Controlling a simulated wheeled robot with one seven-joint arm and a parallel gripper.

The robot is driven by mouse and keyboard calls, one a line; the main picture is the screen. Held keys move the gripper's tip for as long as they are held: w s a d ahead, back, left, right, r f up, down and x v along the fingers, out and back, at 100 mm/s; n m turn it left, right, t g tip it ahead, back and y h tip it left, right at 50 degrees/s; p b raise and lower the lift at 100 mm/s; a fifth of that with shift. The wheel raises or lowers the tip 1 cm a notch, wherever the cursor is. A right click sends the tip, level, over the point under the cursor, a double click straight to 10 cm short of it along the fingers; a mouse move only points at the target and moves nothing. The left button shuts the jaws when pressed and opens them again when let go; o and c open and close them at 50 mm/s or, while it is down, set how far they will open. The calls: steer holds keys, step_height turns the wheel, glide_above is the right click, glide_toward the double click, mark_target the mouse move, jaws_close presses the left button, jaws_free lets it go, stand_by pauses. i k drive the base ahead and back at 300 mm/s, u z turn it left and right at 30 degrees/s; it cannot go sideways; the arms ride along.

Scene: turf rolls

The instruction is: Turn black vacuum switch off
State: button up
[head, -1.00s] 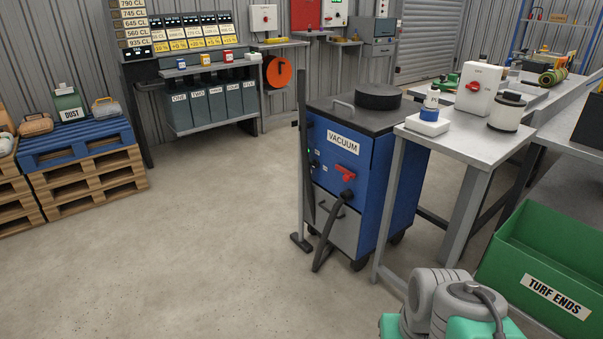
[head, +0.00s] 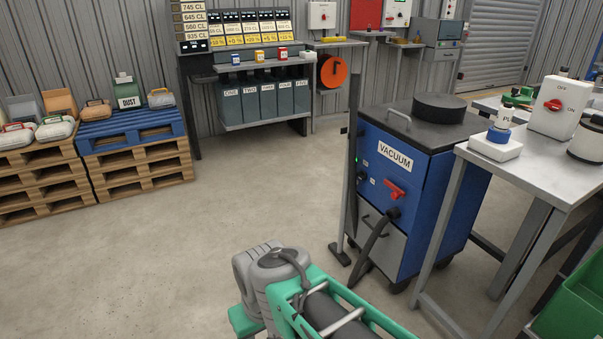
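The blue vacuum (head: 427,205) stands upright right of centre, with a white VACUUM label on its front. A small black switch (head: 362,179) sits at the left of its front, below a small green light (head: 357,158). The switch is too small to tell its position. A red handle (head: 396,191) is to its right, above a black hose (head: 374,243). My gripper is not in view; only grey and green links of my arm show at the bottom, in front of the vacuum.
A metal table (head: 535,173) with a white switch box (head: 561,107) stands close to the vacuum's right. A green bin (head: 575,315) is at the lower right. Wooden pallets (head: 140,165) with bags stand at the left. The concrete floor (head: 190,250) left of the vacuum is clear.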

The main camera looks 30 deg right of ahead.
mark_target(362, 175)
steer(key=u, duration=0.35)
steer(key=i, duration=1.7)
steer(key=z, duration=1.15)
steer(key=i, duration=0.6)
steer(key=z, duration=0.6)
